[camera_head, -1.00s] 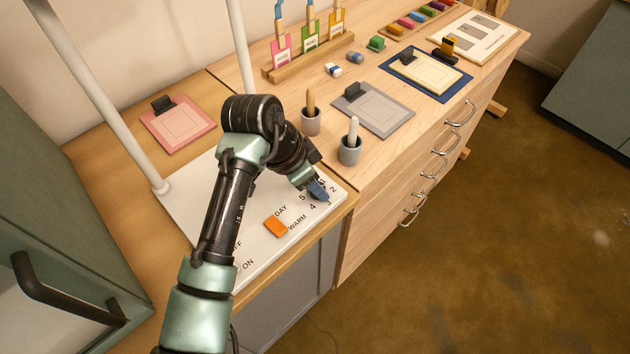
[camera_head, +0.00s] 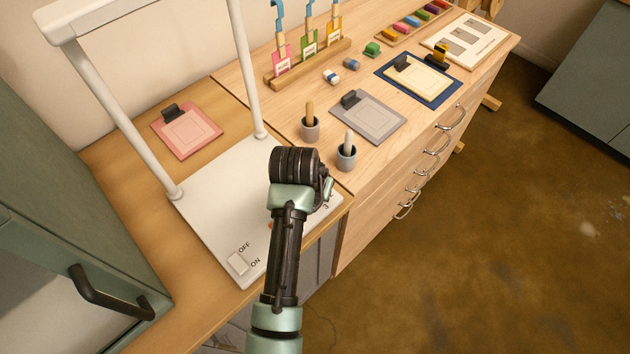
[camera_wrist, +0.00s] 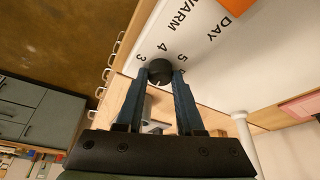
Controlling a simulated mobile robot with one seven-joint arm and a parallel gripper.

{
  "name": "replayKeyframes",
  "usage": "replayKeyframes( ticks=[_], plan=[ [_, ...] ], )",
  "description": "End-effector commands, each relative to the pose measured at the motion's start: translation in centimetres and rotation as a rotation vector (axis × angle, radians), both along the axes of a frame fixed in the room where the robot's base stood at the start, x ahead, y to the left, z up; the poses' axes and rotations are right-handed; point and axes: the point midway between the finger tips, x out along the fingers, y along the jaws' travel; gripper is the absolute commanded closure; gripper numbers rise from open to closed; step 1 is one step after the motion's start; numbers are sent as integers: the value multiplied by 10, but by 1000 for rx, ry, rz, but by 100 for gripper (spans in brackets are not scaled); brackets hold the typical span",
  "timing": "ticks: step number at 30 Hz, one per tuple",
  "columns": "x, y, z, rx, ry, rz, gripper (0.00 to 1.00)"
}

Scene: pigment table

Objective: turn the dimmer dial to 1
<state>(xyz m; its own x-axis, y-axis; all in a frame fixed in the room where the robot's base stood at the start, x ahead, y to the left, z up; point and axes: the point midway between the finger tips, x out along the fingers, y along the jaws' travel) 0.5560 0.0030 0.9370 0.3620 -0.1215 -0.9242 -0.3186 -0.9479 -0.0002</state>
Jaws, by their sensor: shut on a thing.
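The black round dimmer dial (camera_wrist: 160,68) is in the wrist view, on the white panel with printed numbers around it; 3, 4 and 5 can be read. My gripper (camera_wrist: 161,78) has its two blue fingers on either side of the dial, shut on it. Which number the dial points to cannot be told. In the head view my arm hides the dial and the fingers; the white panel (camera_head: 215,212) shows beside the arm, with a number 3 at its right edge.
A white ON/OFF rocker (camera_head: 238,264) sits at the panel's near end. The orange DAY/WARM switch (camera_wrist: 216,9) is near the dial. White lamp posts (camera_head: 250,80) rise from the panel's back. Two grey cups (camera_head: 346,158) with pestles stand just beyond it.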

Motion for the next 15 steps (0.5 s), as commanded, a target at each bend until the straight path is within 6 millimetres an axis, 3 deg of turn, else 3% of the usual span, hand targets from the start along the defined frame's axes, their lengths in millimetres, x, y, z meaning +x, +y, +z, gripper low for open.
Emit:
replayKeyframes(
  ticks=[15],
  plan=[
    [0, -2, 1, 0, 1, 299, 100]
  ],
)
